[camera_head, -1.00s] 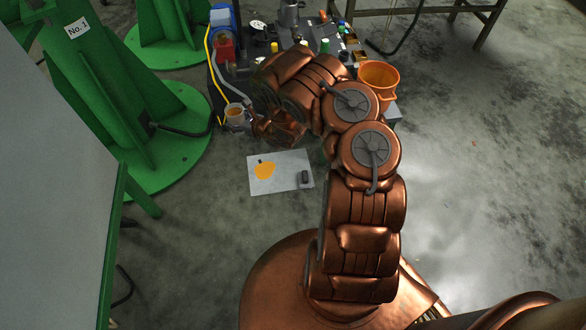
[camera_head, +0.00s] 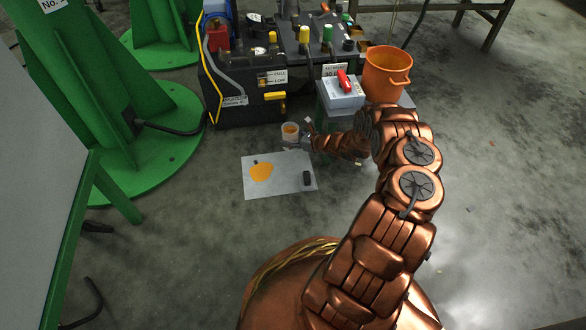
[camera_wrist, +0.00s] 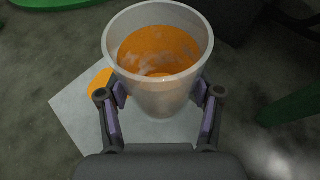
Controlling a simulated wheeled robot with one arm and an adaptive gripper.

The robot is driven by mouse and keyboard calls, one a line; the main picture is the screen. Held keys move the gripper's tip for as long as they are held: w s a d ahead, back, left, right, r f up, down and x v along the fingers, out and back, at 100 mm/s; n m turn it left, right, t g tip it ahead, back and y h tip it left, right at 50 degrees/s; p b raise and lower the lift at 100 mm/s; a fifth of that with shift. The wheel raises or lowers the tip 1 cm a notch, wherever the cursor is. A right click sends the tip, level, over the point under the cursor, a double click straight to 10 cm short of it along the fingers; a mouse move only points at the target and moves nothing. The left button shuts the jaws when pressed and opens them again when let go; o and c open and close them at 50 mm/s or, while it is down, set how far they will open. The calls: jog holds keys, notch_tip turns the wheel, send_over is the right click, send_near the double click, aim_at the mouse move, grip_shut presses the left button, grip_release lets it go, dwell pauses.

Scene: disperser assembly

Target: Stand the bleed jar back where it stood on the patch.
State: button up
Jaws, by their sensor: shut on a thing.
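The bleed jar (camera_head: 290,130) is a pale translucent cup with orange fluid inside. My gripper (camera_wrist: 160,96) is shut on it, one finger on each side, and the jar (camera_wrist: 158,105) looks upright in the wrist view. In the head view my arm reaches it from the right. A pale sheet (camera_head: 283,180) lies on the floor, with an orange patch (camera_head: 261,172) on its left part. The jar is beyond the sheet's far edge in the head view. In the wrist view the sheet (camera_wrist: 75,115) and part of the orange patch (camera_wrist: 98,84) show below the jar.
A small black block (camera_head: 307,179) lies on the sheet's right side. The dark hydraulic unit (camera_head: 235,112), with its grey hose (camera_head: 222,72), stands behind the jar. Green stands are at left.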

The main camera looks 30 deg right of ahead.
jog(key=shift+s+d+f, duration=0.15)
jog(key=shift+d+f, duration=0.35)
jog(key=shift+f, duration=0.15)
notch_tip(320, 180, down, 10)
jog(key=b, duration=0.5)
jog(key=shift+r, duration=0.25)
jog(key=o, duration=1.2)
jog(key=shift+o, duration=0.2)
jog(key=shift+s+r, duration=0.15)
jog(key=shift+s, duration=0.05)
jog(key=shift+p+v, duration=1.75)
jog(key=shift+v, duration=1.8)
